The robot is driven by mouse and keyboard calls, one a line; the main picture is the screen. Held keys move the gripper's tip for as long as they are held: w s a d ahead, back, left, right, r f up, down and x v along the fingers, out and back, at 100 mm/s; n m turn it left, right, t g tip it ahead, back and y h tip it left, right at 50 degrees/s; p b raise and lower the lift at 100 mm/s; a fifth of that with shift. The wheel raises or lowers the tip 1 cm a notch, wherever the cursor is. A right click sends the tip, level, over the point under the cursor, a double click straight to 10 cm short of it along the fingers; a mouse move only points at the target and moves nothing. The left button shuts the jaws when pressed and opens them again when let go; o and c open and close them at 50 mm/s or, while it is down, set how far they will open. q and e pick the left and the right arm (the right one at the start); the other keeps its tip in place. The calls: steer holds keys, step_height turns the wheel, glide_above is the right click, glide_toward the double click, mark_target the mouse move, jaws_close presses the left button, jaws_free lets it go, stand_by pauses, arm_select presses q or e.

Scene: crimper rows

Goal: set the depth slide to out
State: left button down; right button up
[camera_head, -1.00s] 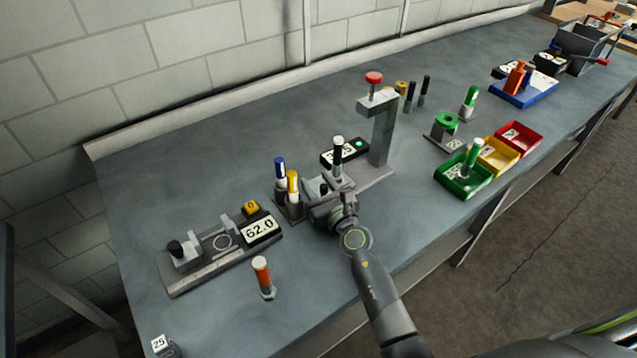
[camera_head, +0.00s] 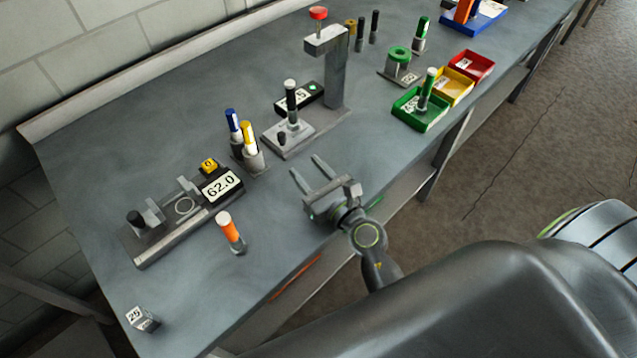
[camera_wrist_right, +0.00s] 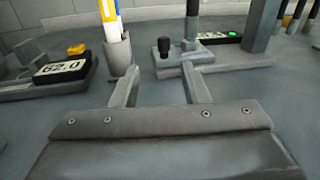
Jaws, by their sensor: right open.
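The press (camera_head: 334,75) stands on a grey base with a red-topped head. A short black knob (camera_head: 283,138) sits on the base's front part and also shows in the right wrist view (camera_wrist_right: 164,46); it looks like the depth slide's knob, but its setting cannot be read. A black tool with a white top (camera_head: 291,97) stands upright behind it. My right gripper (camera_head: 307,165) is open and empty, in front of the base and apart from it. In the right wrist view its fingers (camera_wrist_right: 160,68) point toward the base. My left gripper is not in view.
A holder with blue and yellow pens (camera_head: 251,160) stands left of the base. Farther left are a gauge reading 62.0 (camera_head: 221,186) and an upright orange pen (camera_head: 231,233). Green (camera_head: 407,118), yellow and red bins lie right. The front table edge is near my gripper.

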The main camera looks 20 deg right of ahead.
steer(key=shift+s+d+b, duration=0.15)
steer(key=shift+s, duration=0.7)
steer(key=shift+s+d+b, duration=0.15)
steer(key=shift+s, duration=0.65)
